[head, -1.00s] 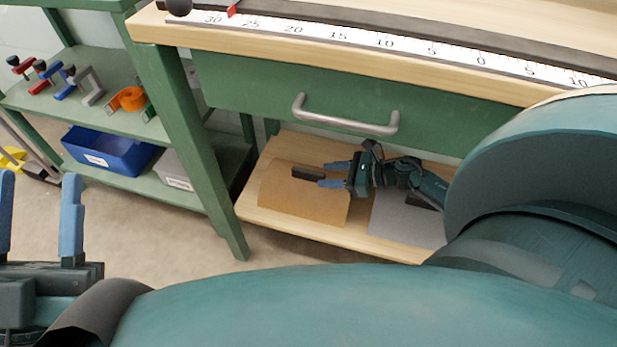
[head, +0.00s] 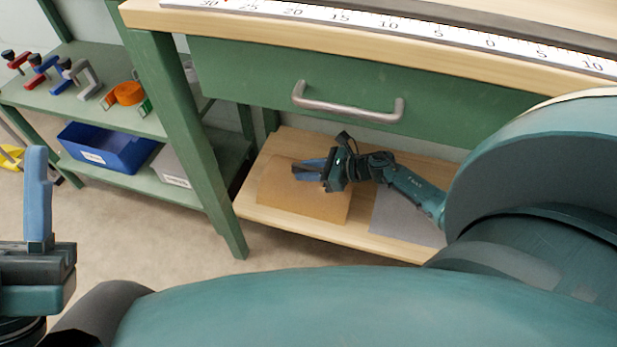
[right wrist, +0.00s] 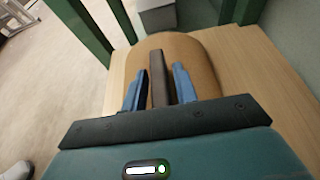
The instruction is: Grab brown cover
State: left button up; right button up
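The brown cover (head: 300,196) lies on the low wooden shelf under the workbench, its top curved. A dark bar-shaped handle stands on it; in the right wrist view the handle (right wrist: 158,78) rises between the blue fingers of my right gripper (right wrist: 155,88). The fingers are apart, with a visible gap to the handle on the right side and a narrower one on the left. In the head view my right gripper (head: 311,170) reaches over the cover from the right and hides most of the handle. My left gripper (head: 38,195) is at the lower left, partly cut off, with one blue finger showing.
A grey panel (head: 400,217) lies beside the cover on the wooden shelf (head: 375,246). The green drawer (head: 240,78) with a metal handle (head: 347,112) is above.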

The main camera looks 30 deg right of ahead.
grip_shut()
